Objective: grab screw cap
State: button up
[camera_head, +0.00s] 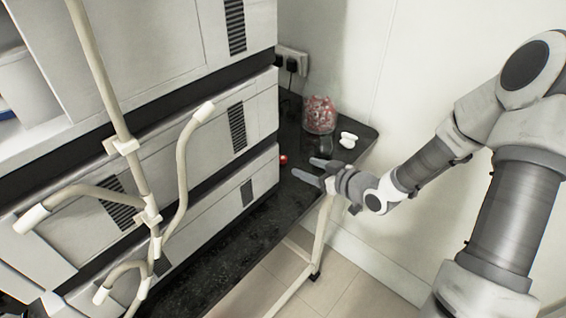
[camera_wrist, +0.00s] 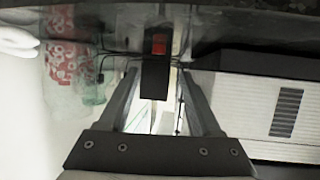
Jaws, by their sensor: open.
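A small red round thing, likely the screw cap (camera_head: 283,159), lies on the dark worktop close to the front of the stacked grey units. In the head view my gripper (camera_head: 312,171) is open and empty, just right of the red thing, its fingers pointing left toward it. In the wrist view my gripper (camera_wrist: 160,78) also shows open, with a dark upright block (camera_wrist: 155,75) in line between the fingers. A red patch (camera_wrist: 159,44) shows on that block; I cannot tell whether it is the cap.
A clear jar of red-and-white pieces (camera_head: 319,115) and white rounded items (camera_head: 348,139) stand at the back of the worktop (camera_head: 235,226). Stacked grey units (camera_head: 225,190) border its left side. A cream tube frame (camera_head: 150,215) stands in front of them. A wall socket (camera_head: 291,62) is behind.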

aim_at(286, 160)
jog(key=x, duration=0.4)
jog(key=shift+w+a+f+b, duration=0.1)
jog(key=shift+b, duration=0.2)
jog(key=x, duration=0.2)
jog(key=b+x, duration=0.1)
jog(key=x, duration=0.1)
jog(key=shift+f, duration=0.3)
jog(key=shift+w+a+f, duration=0.1)
jog(key=shift+w+a, duration=0.1)
jog(key=shift+w, duration=0.2)
grip_shut()
